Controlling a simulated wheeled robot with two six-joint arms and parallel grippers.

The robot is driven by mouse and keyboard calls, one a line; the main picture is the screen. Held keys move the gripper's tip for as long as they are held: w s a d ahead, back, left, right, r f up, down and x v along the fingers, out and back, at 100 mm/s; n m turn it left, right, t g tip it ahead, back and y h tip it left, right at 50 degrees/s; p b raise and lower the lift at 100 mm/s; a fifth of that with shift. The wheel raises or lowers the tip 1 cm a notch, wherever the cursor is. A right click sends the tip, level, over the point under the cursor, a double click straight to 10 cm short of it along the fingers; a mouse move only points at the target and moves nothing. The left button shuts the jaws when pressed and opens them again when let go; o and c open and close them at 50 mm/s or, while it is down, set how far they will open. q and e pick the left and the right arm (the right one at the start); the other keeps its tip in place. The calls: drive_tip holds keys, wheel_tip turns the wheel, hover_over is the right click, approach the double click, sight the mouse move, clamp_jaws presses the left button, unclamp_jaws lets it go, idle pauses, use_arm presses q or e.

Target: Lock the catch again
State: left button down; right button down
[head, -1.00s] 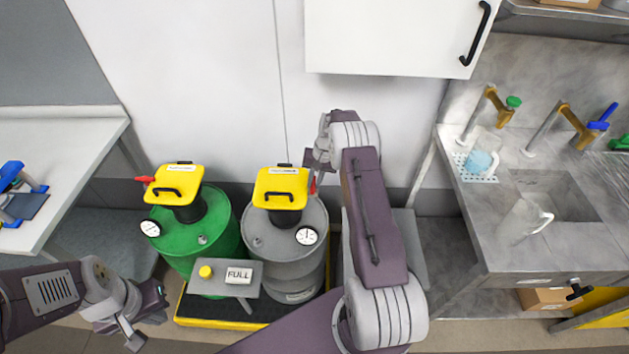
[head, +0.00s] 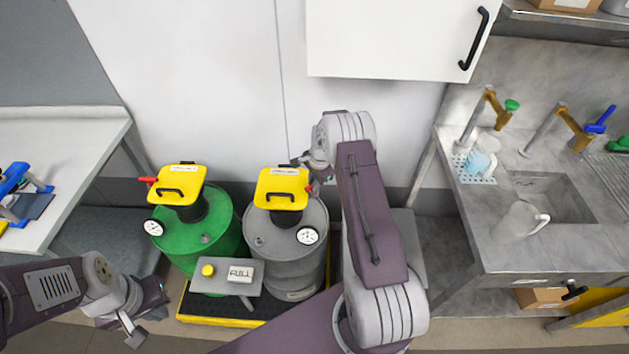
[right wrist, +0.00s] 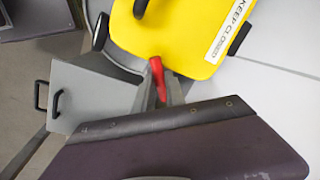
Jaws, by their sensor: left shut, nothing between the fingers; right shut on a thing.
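The grey drum (head: 265,245) has a yellow lid (head: 281,198) with a black handle, which looks shut. The lid also shows in the right wrist view (right wrist: 180,30). A red catch lever (right wrist: 157,75) is at the lid's edge. My right gripper (right wrist: 162,90) is shut on this red lever. In the head view my right gripper (head: 315,183) is at the right side of the yellow lid, and the lever is mostly hidden there. My left gripper (head: 150,312) is shut and empty at the lower left, away from the drums.
A green drum (head: 225,235) with a yellow lid and a red lever (head: 148,180) stands to the left. A small stand (head: 217,280) with a yellow button and FULL sign is in front. A sink bench (head: 480,240) is right, a table (head: 60,135) left.

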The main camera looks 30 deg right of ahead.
drive_tip(key=m, duration=0.3)
drive_tip(key=shift+m+h, duration=0.3)
drive_tip(key=shift+w+a+m+h+b, duration=0.15)
drive_tip(key=shift+m+b, duration=0.2)
drive_tip(key=shift+m, duration=0.6)
drive_tip(key=shift+d+m+h+b, duration=0.15)
drive_tip(key=shift+m+b, duration=0.2)
drive_tip(key=shift+m, duration=0.6)
drive_tip(key=shift+a, duration=0.1)
drive_tip(key=c, duration=1.4)
unclamp_jaws()
drive_tip(key=b+v, duration=0.1)
drive_tip(key=v, duration=0.8)
drive_tip(key=shift+a, duration=0.1)
drive_tip(key=shift+r, duration=0.1)
